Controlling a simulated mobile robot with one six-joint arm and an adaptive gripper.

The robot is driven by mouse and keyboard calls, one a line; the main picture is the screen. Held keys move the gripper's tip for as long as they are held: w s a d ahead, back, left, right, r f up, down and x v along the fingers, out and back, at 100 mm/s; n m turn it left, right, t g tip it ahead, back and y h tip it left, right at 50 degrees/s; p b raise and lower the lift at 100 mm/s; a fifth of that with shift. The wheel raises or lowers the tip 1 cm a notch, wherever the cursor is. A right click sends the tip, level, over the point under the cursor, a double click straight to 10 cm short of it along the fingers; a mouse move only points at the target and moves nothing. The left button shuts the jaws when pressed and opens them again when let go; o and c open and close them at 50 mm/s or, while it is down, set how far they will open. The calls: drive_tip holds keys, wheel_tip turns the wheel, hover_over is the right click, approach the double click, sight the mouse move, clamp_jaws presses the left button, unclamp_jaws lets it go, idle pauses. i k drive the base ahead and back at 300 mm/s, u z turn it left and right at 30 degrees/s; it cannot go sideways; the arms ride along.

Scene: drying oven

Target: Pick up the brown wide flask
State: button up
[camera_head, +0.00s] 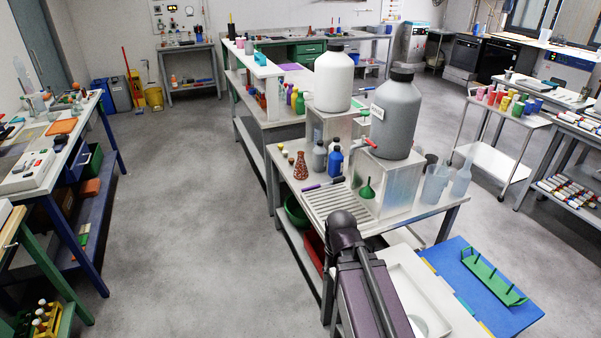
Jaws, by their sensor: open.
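A reddish-brown flask (301,168) with a pale pattern, a wide base and a narrow neck stands upright on the near end of the middle bench (425,208). It is the only flask here that looks brown and wide, but it is small in the picture. My arm rises from the bottom edge in front of the bench. My gripper is not visible, so its place relative to the flask cannot be told.
A green rack (492,277) lies on a blue mat. The left floor aisle is clear.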

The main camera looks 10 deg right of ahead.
sight(300, 172)
drive_tip(key=k, duration=0.55)
drive_tip(key=u, duration=0.4)
drive_tip(key=i, duration=0.45)
drive_tip(key=u, duration=0.65)
drive_tip(key=i, duration=1.55)
drive_tip(key=z, duration=0.85)
drive_tip(key=i, duration=0.6)
drive_tip(key=z, duration=0.35)
